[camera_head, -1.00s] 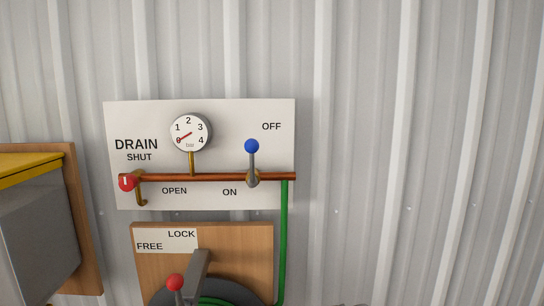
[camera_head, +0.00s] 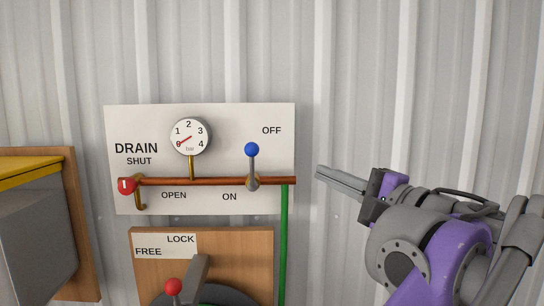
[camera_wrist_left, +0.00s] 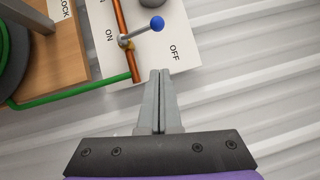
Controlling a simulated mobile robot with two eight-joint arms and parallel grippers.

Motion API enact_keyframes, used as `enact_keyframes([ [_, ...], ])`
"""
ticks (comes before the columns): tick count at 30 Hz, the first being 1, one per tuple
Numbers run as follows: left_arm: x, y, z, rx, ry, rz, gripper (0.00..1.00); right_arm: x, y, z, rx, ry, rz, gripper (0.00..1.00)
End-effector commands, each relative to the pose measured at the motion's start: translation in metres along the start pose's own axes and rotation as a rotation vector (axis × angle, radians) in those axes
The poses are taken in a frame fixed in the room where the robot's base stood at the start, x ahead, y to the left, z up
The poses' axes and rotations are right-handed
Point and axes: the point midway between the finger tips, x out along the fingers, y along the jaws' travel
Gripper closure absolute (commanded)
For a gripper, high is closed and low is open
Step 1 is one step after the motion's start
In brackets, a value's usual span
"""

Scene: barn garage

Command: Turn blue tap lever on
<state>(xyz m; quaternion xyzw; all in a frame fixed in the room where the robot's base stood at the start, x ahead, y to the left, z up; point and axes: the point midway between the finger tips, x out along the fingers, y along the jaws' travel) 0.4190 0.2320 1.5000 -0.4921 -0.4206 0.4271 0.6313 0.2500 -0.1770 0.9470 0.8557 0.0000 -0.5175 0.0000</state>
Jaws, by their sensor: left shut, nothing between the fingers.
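The blue tap lever (camera_head: 252,166) is a grey rod with a blue ball on top, standing upright from a brass valve on the copper pipe (camera_head: 215,181). ON is printed at its lower left and OFF at its upper right. My left gripper (camera_head: 320,172) is shut and empty, to the right of the white board, with its tips pointing left towards the lever and apart from it. In the left wrist view the blue lever (camera_wrist_left: 140,32) lies beyond the shut left gripper (camera_wrist_left: 160,73), with clear space between. My right gripper is not in view.
The white board (camera_head: 225,108) also carries a pressure gauge (camera_head: 190,136) and a red drain tap (camera_head: 127,186). A green hose (camera_head: 284,240) runs down at the right. Below is a wooden panel (camera_head: 255,245) with a red-knobbed lever (camera_head: 174,287). Corrugated wall (camera_head: 420,70) lies behind.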

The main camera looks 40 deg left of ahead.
Motion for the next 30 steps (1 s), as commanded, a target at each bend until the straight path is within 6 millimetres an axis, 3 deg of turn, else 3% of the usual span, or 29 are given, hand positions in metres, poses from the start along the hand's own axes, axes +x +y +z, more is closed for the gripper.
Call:
enact_keyframes([
  [5,0.017,0.000,0.001,0.001,-0.004,0.001,1.00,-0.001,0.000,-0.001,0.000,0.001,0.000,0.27],
  [18,0.106,0.000,0.006,0.000,-0.006,0.001,1.00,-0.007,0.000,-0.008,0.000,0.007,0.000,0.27],
  [24,0.123,0.001,0.024,0.001,-0.002,0.001,1.00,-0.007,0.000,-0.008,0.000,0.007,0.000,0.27],
  [30,0.128,0.001,0.029,0.000,0.000,0.001,1.00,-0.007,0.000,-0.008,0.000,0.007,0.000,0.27],
])
